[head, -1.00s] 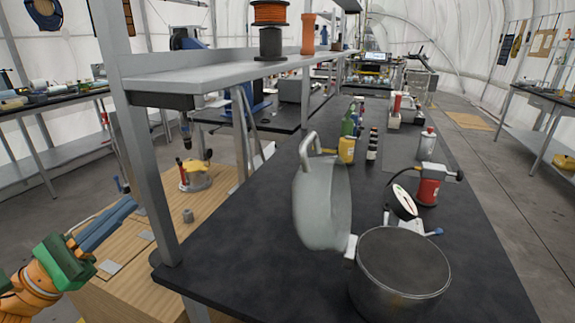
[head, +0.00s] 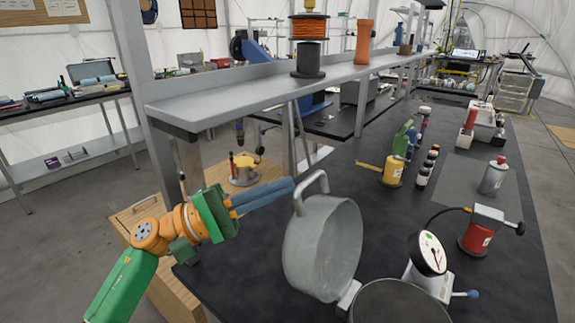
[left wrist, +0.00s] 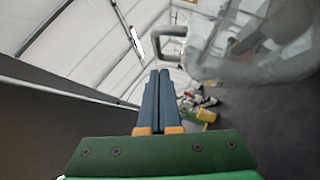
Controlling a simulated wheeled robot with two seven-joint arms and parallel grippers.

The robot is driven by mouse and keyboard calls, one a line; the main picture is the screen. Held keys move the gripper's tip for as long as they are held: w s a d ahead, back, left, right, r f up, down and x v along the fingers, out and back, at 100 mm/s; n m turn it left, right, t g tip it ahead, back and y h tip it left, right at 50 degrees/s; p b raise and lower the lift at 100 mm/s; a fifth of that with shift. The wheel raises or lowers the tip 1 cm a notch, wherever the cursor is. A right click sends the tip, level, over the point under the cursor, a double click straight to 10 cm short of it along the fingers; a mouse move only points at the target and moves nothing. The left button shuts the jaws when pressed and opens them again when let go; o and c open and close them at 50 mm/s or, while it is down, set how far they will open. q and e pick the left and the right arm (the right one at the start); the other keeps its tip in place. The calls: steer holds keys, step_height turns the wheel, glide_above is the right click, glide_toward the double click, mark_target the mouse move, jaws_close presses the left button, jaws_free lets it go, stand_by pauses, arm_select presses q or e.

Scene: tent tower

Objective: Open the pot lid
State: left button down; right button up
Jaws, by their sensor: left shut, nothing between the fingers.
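The grey metal pot (head: 385,302) stands at the near edge of the black table, partly cut off by the bottom of the head view. Its lid (head: 335,245) is hinged at the pot's left side and stands upright, swung open. The lid's loop handle (head: 311,187) is at its top left, and the lid also shows large in the left wrist view (left wrist: 265,40). My left gripper (head: 293,186) is shut and empty, its blue fingertips just left of the handle. I cannot tell whether they touch it. My right gripper is not in view.
A grey shelf (head: 260,90) on posts runs above the table's left side. A yellow bottle (head: 393,170), a gauge (head: 430,253) and a red canister (head: 481,232) stand on the black table (head: 330,170). A wooden cabinet (head: 140,212) is at the left.

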mark_target(304, 186)
arm_select(q)
steer(key=shift+s+d+r+p, duration=0.55)
steer(key=shift+s+d, duration=0.05)
steer(key=shift+s, duration=0.2)
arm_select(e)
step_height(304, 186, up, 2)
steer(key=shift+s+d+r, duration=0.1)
arm_select(q)
steer(key=shift+d, duration=0.15)
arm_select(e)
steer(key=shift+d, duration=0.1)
arm_select(q)
steer(key=shift+s+d+r+m+g+y+b, duration=0.65)
steer(key=shift+s+d+r+m, duration=0.25)
steer(key=shift+d+m, duration=0.15)
steer(key=shift+s+d+r, duration=0.15)
steer(key=shift+d, duration=0.15)
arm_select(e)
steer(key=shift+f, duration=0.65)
